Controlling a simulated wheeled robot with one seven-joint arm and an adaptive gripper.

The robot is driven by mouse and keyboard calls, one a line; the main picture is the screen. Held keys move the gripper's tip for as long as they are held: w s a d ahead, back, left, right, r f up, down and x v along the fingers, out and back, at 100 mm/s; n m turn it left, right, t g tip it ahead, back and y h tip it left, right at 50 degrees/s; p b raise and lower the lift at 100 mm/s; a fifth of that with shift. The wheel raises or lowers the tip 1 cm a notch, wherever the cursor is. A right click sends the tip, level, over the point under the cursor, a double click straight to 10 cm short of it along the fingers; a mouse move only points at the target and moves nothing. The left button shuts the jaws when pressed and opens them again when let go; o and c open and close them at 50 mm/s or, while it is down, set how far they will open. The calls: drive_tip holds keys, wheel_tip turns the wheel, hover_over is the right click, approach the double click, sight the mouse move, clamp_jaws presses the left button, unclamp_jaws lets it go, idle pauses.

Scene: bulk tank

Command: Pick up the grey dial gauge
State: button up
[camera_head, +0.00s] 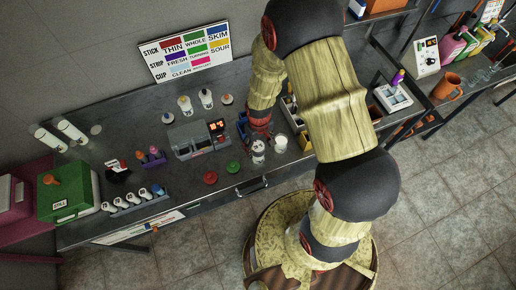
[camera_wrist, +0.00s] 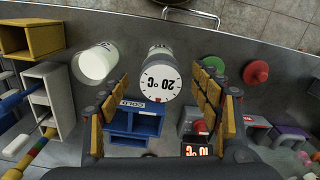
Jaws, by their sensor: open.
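The grey dial gauge (camera_wrist: 160,80) shows in the wrist view as a grey cylinder with a white round face reading 20 °C. In the head view the gauge (camera_head: 258,152) stands near the front edge of the bench. My gripper (camera_wrist: 160,92) is open and empty, with its padded fingers on either side of the view and the gauge's face ahead, between the fingertips. In the head view my gripper (camera_head: 261,134) is just behind the gauge, partly hidden by my arm. I cannot tell whether the fingers touch the gauge.
A white cup (camera_head: 281,143) stands close beside the gauge. A blue holder marked COLD (camera_wrist: 135,123) and a box with a red display (camera_head: 216,126) are near the gripper. A red knob (camera_head: 211,178) and a green knob (camera_head: 233,167) lie left along the front edge.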

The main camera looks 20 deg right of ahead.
wheel_tip(320, 180, down, 2)
drive_tip(key=shift+w+f, duration=0.1)
drive_tip(key=shift+f, duration=0.15)
drive_tip(key=shift+c, duration=1.4)
drive_tip(key=c, duration=1.1)
